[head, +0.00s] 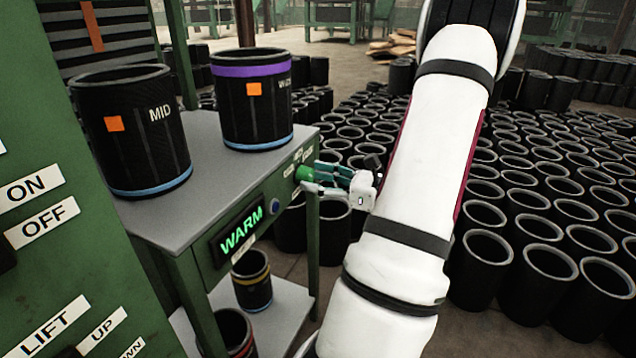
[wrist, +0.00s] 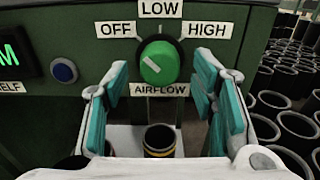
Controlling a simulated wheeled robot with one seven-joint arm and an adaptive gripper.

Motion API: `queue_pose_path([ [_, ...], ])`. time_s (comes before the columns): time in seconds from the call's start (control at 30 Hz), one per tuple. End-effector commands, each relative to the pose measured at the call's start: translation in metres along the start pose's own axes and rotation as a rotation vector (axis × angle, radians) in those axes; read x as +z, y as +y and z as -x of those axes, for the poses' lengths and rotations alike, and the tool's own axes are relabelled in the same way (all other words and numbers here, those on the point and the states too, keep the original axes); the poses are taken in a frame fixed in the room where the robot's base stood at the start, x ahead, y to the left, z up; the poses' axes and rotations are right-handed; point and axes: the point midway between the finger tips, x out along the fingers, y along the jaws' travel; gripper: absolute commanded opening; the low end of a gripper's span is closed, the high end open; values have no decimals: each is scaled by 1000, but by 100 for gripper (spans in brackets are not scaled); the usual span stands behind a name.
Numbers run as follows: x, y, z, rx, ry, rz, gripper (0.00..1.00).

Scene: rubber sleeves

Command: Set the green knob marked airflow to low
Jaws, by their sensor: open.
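The green airflow knob (wrist: 160,68) sits on the front panel of the green bench, in the middle of the wrist view. Its labels read OFF (wrist: 115,29) at upper left, LOW (wrist: 160,8) above and HIGH (wrist: 208,29) at upper right. A pale pointer line on the knob slants toward the upper left, on the OFF side. My gripper (wrist: 162,75) is open, with one teal-padded finger on each side of the knob and visible gaps between. In the head view, my gripper (head: 322,181) is at the knob (head: 304,173).
A lit WARM display (head: 241,234) and a blue button (wrist: 64,70) are left of the knob. Black sleeves marked MID (head: 140,155) and with a purple band (head: 250,115) stand on the bench top. A yellow-banded sleeve (head: 251,290) is on the lower shelf. Many sleeves crowd the floor at right.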

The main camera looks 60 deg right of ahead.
Motion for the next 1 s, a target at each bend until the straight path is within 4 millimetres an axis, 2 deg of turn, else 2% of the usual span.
queue_pose_path([
  [0.3, 0, 0, -2, 0, 0, 0, 50],
  [0.5, 0, 0, -2, 0, 0, 0, 5],
  [0.77, 1, 0, -2, 1, 0, -10, 4],
  [1.0, 3, 1, -2, 2, 2, -87, 4],
])
